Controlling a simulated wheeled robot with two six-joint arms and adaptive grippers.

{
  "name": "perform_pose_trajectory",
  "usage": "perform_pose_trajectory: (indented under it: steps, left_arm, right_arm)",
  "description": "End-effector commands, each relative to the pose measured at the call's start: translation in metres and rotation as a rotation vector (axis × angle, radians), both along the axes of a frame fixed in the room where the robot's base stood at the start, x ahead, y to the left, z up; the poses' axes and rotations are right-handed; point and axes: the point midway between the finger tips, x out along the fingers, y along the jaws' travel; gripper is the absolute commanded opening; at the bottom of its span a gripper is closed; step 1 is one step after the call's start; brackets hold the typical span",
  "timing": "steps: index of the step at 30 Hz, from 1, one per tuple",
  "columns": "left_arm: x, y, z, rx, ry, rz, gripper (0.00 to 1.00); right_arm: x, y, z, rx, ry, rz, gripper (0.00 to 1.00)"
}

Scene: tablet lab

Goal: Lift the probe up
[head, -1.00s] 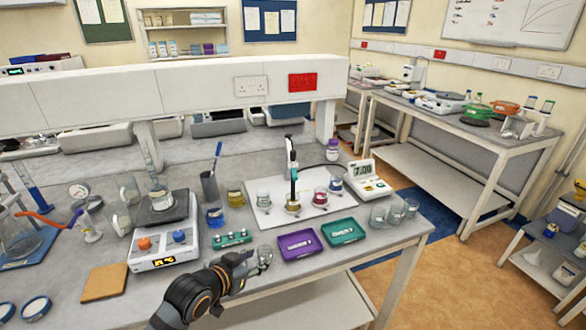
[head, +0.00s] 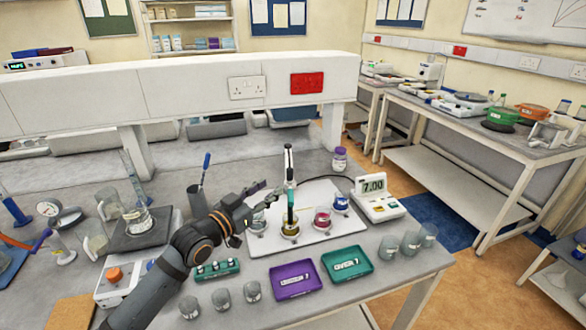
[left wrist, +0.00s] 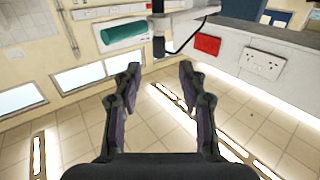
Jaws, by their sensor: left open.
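The probe (head: 290,205) stands upright in the head view, with a teal part, a dark shaft and a paler stem above. Its lower end is in a beaker of yellow liquid (head: 290,230) on a white board (head: 328,228). My left gripper (head: 271,190) is open and empty, just left of the probe, with its fingers pointing toward it. In the left wrist view, the open fingers (left wrist: 159,72) show with nothing between them. A dark upright piece and a teal cylinder (left wrist: 122,35) lie beyond the fingertips; I cannot tell which parts these are. My right gripper is not in view.
The meter reading 7.00 (head: 377,198) stands right of the board. Beakers with pink (head: 322,220) and blue (head: 341,204) contents stand close to the probe. Purple (head: 296,281) and green (head: 347,264) trays lie in front. Several glass beakers stand around the trays.

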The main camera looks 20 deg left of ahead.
Motion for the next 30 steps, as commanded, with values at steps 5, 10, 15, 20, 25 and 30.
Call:
perform_pose_trajectory:
  steps: [5, 10, 15, 20, 25, 30]
  left_arm:
    - [0.017, -0.005, 0.000, -0.010, -0.003, 0.006, 0.41]
    - [0.047, -0.017, 0.002, -0.011, 0.000, 0.001, 0.41]
    - [0.078, -0.029, 0.003, -0.006, 0.001, -0.002, 0.41]
    - [0.094, -0.034, 0.001, -0.002, 0.000, -0.001, 0.41]
    - [0.098, -0.035, 0.000, 0.000, 0.001, -0.001, 0.41]
    - [0.097, -0.035, -0.001, 0.000, 0.001, -0.001, 0.39]
  right_arm:
    - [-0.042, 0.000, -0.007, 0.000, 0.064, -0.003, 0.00]
    - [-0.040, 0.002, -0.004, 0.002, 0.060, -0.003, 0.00]
    - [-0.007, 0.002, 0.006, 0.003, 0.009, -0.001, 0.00]
    - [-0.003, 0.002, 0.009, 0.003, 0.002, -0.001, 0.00]
    - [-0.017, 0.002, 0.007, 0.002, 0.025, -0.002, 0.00]
    - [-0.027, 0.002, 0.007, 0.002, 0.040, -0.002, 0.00]
